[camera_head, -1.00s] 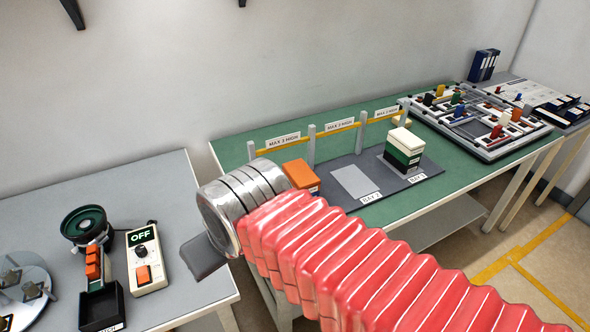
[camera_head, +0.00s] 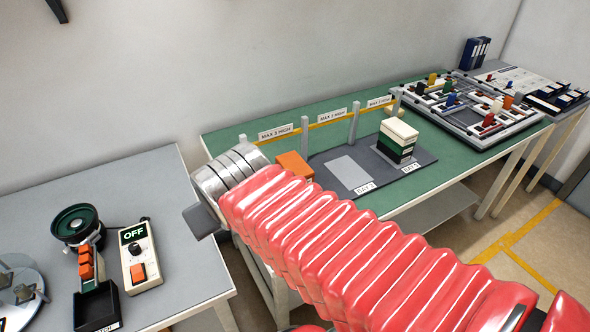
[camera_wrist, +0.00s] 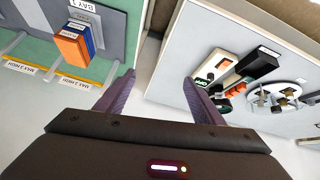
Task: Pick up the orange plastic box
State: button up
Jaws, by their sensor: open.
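An orange box (camera_head: 294,163) sits on the dark mat at the left end of the green table, partly hidden by my arm in the head view. In the wrist view an orange box (camera_wrist: 68,48) lies at upper left, with a blue box against it. Several small orange blocks (camera_head: 87,262) are lined up in the feeder chute on the left table. My gripper (camera_wrist: 158,82) is open and empty, with its two fingers apart. In the head view my gripper (camera_head: 200,220) is mostly hidden behind the arm, over the gap between the tables.
A stack of white, green and black boxes (camera_head: 398,140) stands on the mat (camera_head: 325,158). Posts and a yellow rail (camera_head: 335,113) run behind the bays. A control box reading OFF (camera_head: 139,255) and a black tray (camera_head: 97,307) stand on the left grey table. Component trays fill the far right.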

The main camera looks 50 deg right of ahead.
jog(key=o, duration=0.4)
jog(key=w+d, duration=0.1)
jog(key=d, duration=0.2)
jog(key=w+d+m+h, duration=0.1)
jog(key=d, duration=0.2)
jog(key=w+d+t+h, duration=0.1)
jog(key=d, duration=0.3)
jog(key=shift+w+f, duration=0.3)
jog(key=shift+w, duration=0.1)
jog(key=shift+c, duration=0.2)
jog(key=w+d+f+t+h, duration=0.1)
jog(key=w+d+h, duration=0.1)
jog(key=d, duration=0.8)
jog(key=m+t+y, duration=0.1)
jog(key=t+y, duration=0.1)
jog(key=t, duration=0.2)
send_near(295, 165)
jog(key=v, duration=0.3)
jog(key=shift+s+f, duration=0.1)
jog(key=shift+f, duration=0.05)
jog(key=x, duration=0.8)
jog(key=shift+w, duration=0.35)
